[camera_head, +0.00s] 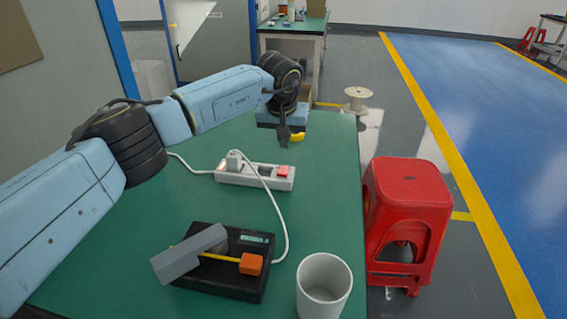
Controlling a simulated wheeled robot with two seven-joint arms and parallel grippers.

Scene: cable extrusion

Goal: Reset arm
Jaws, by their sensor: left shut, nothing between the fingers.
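My left arm reaches in from the left over the green table. My left gripper (284,132) is above the far part of the table, pointing down, with its fingers shut and empty. A small yellow piece (297,137) shows right beside the fingertips. A white power strip (254,175) lies on the table below and nearer than the gripper, apart from it. A white plug (234,160) stands in the strip's left end, and a red switch (283,171) is at its right end. My right gripper is not in view.
A black device (225,285) with a grey block (189,254) and orange piece (251,264) sits at the front of the green table (330,200). A white cup (324,286) stands at the front right. A white cable (277,208) runs between strip and device. A red stool (408,215) stands right.

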